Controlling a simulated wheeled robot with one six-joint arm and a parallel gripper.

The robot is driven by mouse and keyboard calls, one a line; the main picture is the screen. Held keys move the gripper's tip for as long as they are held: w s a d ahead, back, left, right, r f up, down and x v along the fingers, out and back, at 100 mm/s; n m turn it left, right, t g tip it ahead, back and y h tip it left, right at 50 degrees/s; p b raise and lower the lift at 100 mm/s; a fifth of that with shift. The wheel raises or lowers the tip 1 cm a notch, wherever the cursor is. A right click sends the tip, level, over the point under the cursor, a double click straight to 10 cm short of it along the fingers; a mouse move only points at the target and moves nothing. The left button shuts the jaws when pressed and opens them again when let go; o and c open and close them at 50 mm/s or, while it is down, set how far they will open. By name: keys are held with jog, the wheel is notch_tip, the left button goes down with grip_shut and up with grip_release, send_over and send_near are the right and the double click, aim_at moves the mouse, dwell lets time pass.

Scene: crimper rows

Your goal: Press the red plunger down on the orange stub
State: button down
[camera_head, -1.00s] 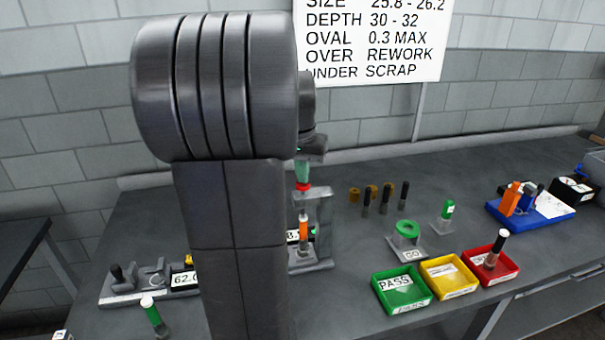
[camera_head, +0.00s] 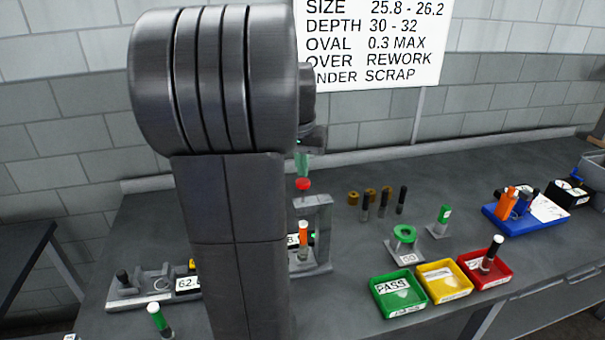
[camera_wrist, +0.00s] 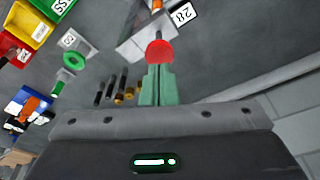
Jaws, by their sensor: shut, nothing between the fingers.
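The red plunger (camera_head: 303,184) is a round knob above the top of the grey press frame (camera_head: 322,222). The orange stub (camera_head: 303,235), with a pale top, stands upright inside the frame below it. My gripper (camera_head: 302,177) has green fingers pointing down, shut, right above the knob. In the wrist view the fingers (camera_wrist: 158,72) end at the red plunger (camera_wrist: 160,53), which partly lies beyond their tips. I cannot tell whether they touch. The orange stub (camera_wrist: 157,5) shows at the top edge there. My arm hides the left of the press.
Green (camera_head: 398,293), yellow (camera_head: 444,280) and red (camera_head: 484,269) trays stand at the front right. A green ring on a stand (camera_head: 404,236) and several dark pins stand behind them. A gauge fixture (camera_head: 150,287) is at the left.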

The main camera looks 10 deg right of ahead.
jog(key=shift+r+p, duration=1.15)
jog(key=shift+r, duration=1.05)
